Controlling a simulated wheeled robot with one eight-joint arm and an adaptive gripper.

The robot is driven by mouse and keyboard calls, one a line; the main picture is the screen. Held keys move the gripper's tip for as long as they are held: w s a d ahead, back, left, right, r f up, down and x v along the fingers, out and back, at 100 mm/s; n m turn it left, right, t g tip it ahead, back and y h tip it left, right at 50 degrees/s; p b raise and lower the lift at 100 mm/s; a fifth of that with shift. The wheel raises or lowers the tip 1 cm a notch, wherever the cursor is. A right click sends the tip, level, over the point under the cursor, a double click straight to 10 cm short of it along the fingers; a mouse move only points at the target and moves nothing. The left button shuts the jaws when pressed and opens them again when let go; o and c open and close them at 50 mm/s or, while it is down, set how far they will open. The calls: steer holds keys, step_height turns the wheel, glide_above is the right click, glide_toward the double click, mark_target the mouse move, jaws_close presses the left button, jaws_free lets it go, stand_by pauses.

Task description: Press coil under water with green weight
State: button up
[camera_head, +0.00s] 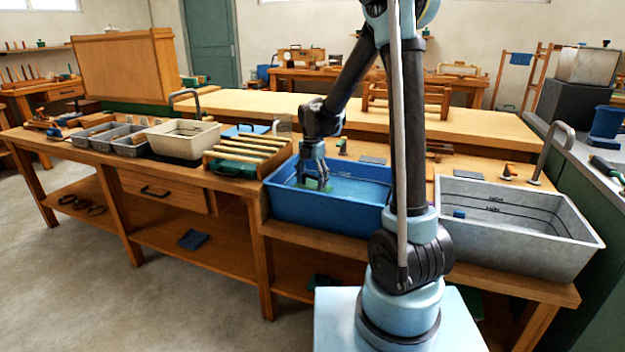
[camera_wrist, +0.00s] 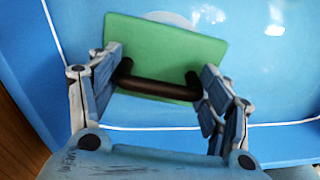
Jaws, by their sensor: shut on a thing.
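The blue tub (camera_head: 285,205) stands on the bench and holds water, with a pale line along its inner wall. My gripper (camera_head: 314,178) reaches down into its left part. In the wrist view, my gripper (camera_wrist: 157,82) is shut on the dark bar handle of the green weight (camera_wrist: 165,45), a flat rectangular plate. A little of the green weight (camera_head: 325,187) shows below the fingers in the head view. A pale curved edge (camera_wrist: 168,17) shows past the plate's far side; it may be the coil, mostly hidden. I cannot tell whether the plate touches it.
A grey tub (camera_head: 560,245) with marked level lines stands right of the blue tub, beyond my arm. A slatted wooden rack (camera_head: 250,150) stands close on the left, with a cream basin (camera_head: 180,140) past it. The tub walls surround my gripper.

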mark_target(312, 186)
steer(key=shift+f, duration=2.85)
steer(key=o, duration=1.6)
steer(key=shift+c, duration=0.2)
steer(key=shift+o, duration=0.2)
steer(key=shift+o, duration=0.6)
steer(key=shift+r, duration=8.5)
